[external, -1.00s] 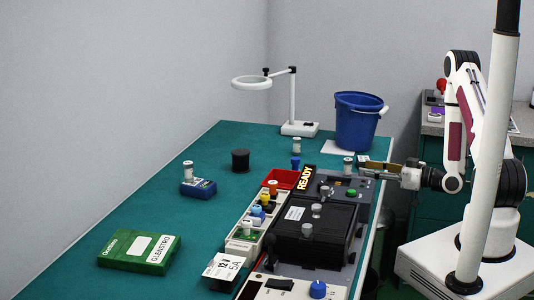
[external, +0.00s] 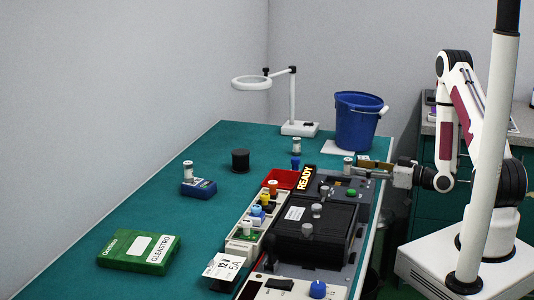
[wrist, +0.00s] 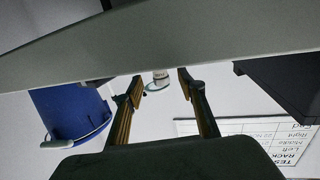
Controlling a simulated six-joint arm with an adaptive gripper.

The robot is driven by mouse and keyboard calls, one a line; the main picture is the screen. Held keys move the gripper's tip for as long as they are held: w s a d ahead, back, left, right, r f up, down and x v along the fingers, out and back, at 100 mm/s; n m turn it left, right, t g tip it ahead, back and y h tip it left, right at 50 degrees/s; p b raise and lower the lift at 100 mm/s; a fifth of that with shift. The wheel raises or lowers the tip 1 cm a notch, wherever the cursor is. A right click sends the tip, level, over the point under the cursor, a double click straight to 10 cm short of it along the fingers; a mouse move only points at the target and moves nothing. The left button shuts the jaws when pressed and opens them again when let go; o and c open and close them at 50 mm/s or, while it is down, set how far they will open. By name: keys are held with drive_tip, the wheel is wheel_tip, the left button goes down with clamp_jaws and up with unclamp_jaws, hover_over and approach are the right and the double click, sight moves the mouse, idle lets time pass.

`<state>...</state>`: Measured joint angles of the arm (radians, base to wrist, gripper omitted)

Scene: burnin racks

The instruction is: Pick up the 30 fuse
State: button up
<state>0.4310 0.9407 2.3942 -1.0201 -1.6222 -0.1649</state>
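My gripper (external: 361,164) is level at the right edge of the bench, its fingertips pointing left. A small pale cylinder with a metallic cap (external: 348,167) stands just beyond the fingertips. In the wrist view the fingers (wrist: 158,86) are apart, and a small pale cylinder (wrist: 161,78) shows in the gap between them, apparently beyond the tips. Nothing is held. Similar cylinders stand near the lamp (external: 297,146) and on a blue block (external: 188,169). I cannot read a 30 on any of them.
A black rack unit (external: 315,235) and a strip of coloured knob-like parts (external: 248,232) fill the bench's right side. A red tray (external: 280,179) and a READY sign (external: 306,178) stand nearby. A blue bucket (external: 356,122) is behind.

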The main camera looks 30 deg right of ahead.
sight(348, 166)
drive_tip(key=shift+x, duration=2.6)
drive_tip(key=shift+f, duration=0.1)
clamp_jaws()
